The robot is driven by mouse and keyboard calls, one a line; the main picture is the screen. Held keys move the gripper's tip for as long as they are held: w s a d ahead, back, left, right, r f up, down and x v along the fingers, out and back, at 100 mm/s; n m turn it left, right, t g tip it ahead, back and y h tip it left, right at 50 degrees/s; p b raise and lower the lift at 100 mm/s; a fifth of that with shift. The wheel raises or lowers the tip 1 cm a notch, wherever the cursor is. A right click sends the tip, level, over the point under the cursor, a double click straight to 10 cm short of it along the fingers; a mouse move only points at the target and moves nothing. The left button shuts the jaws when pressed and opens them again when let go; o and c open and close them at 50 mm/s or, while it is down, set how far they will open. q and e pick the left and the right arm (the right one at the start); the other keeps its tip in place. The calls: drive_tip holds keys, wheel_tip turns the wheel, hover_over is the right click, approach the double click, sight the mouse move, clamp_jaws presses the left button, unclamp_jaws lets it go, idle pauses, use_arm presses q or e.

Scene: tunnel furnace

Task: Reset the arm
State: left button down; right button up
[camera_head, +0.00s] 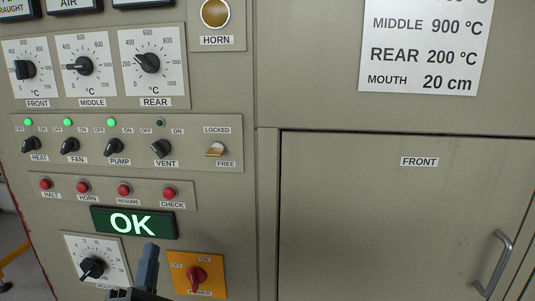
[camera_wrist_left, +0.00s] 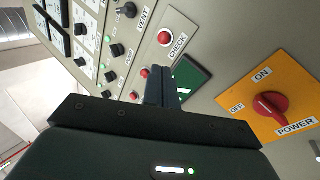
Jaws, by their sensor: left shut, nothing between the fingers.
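My left gripper (camera_head: 150,262) comes in at the bottom of the head view, in front of the panel between the mouth dial (camera_head: 92,268) and the orange power switch plate (camera_head: 206,262). Its dark fingers are together with nothing between them. In the left wrist view the gripper (camera_wrist_left: 158,85) points at the panel, its fingertips overlapping the edge of the green display (camera_wrist_left: 190,80). I cannot tell whether they touch it. In the head view the display (camera_head: 133,222) reads OK. My right gripper is not in view.
The control panel carries three temperature dials, such as the rear dial (camera_head: 147,63), a row of switches with three green lamps lit, and red buttons like CHECK (camera_head: 169,192). A closed FRONT door (camera_head: 400,220) with a handle (camera_head: 494,264) is at right. A notice (camera_head: 424,45) hangs above it.

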use_arm(q)
drive_tip(key=s+d+f+m+g+h+p, duration=0.1)
drive_tip(key=s+d+f+m+g+h, duration=0.25)
drive_tip(key=f+m, duration=0.5)
drive_tip(key=s+d+f+m+g+h+p, duration=0.1)
drive_tip(key=s+d+f+m+g+h, duration=0.2)
drive_tip(key=f+m, duration=0.6)
drive_tip(key=s+f+m+g, duration=0.6)
drive_tip(key=s+f+m, duration=0.2)
drive_tip(key=f, duration=0.2)
drive_tip(key=shift+s+a+f+y+p, duration=0.2)
drive_tip(key=shift+a+f+y+p, duration=0.15)
drive_tip(key=shift+m+g, duration=0.25)
